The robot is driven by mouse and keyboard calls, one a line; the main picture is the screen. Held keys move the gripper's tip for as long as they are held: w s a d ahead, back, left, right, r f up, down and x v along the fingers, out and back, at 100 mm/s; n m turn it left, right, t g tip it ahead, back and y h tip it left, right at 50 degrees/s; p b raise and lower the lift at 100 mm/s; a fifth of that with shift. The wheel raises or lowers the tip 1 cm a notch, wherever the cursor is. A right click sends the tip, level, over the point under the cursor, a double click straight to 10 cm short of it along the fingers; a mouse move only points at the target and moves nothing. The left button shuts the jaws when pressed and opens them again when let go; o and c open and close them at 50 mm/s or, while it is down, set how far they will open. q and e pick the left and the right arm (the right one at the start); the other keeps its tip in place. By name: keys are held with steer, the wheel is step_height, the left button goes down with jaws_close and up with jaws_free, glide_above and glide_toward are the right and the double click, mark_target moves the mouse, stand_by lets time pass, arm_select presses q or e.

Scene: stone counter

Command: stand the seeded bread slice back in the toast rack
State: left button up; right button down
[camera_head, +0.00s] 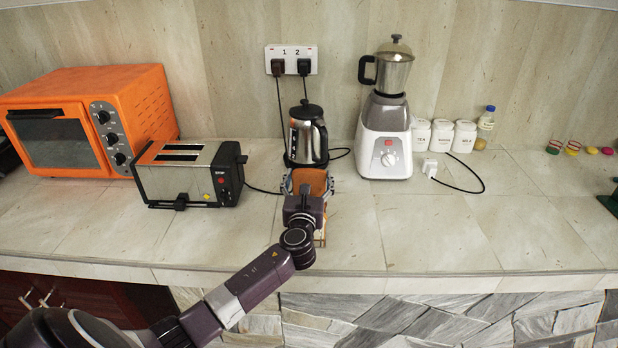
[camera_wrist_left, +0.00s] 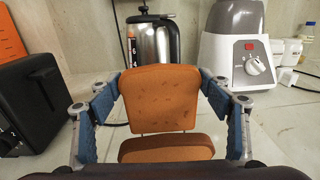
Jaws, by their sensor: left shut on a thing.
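The seeded bread slice (camera_wrist_left: 160,98) is upright, brown with dark specks, between the blue finger pads of my left gripper (camera_wrist_left: 160,100). In the head view, my left gripper (camera_head: 307,182) is over the counter in front of the kettle, shut on the slice (camera_head: 312,180). A second brown slice (camera_wrist_left: 166,148) is nearer the wrist camera, below the held one. Thin wire of what looks like the toast rack (camera_wrist_left: 150,133) shows between the two slices. The rack is mostly hidden by my wrist and the bread, so I cannot tell whether the held slice is inside it. My right gripper is not in view.
A steel kettle (camera_head: 307,137) stands just behind the gripper. A black and steel toaster (camera_head: 190,178) and an orange oven (camera_head: 90,120) are to the left. A white blender (camera_head: 384,140) and white jars (camera_head: 441,135) are to the right. The front right counter is clear.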

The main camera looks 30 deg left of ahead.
arm_select(q)
steer(key=shift+f, duration=0.4)
steer(key=o, duration=1.1)
steer(key=shift+o, duration=0.2)
steer(key=v, duration=1.2)
steer(key=shift+d, duration=0.1)
